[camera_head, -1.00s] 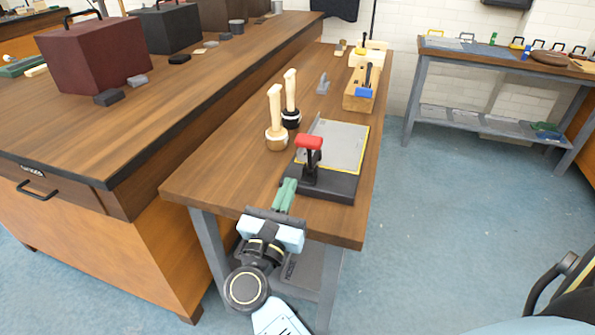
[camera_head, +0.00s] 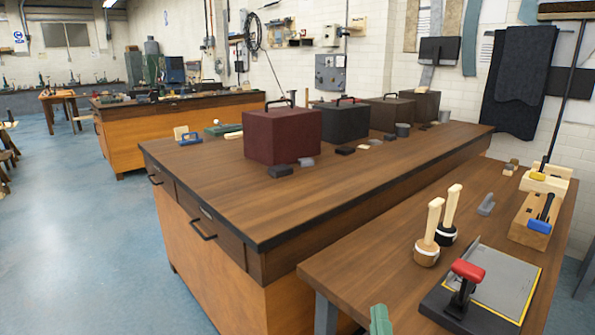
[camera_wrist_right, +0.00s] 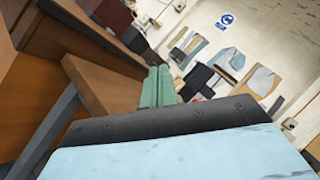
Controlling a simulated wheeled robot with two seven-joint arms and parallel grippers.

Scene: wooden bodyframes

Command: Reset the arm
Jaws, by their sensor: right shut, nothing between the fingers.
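My right gripper (camera_head: 380,320) shows only as green fingertips at the bottom edge of the head view, beside the front edge of the small wooden bench (camera_head: 365,275). In the right wrist view its green fingers (camera_wrist_right: 157,87) lie together, shut with nothing between them. The rest of my right arm is outside the head view. My left gripper is in neither view.
The bench holds a grey board with a red-handled tool (camera_head: 468,270), two mallets (camera_head: 428,235) and a wooden block (camera_head: 533,220). A long workbench (camera_head: 290,205) with several dark boxes stands left of it. Open blue floor (camera_head: 90,240) lies further left.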

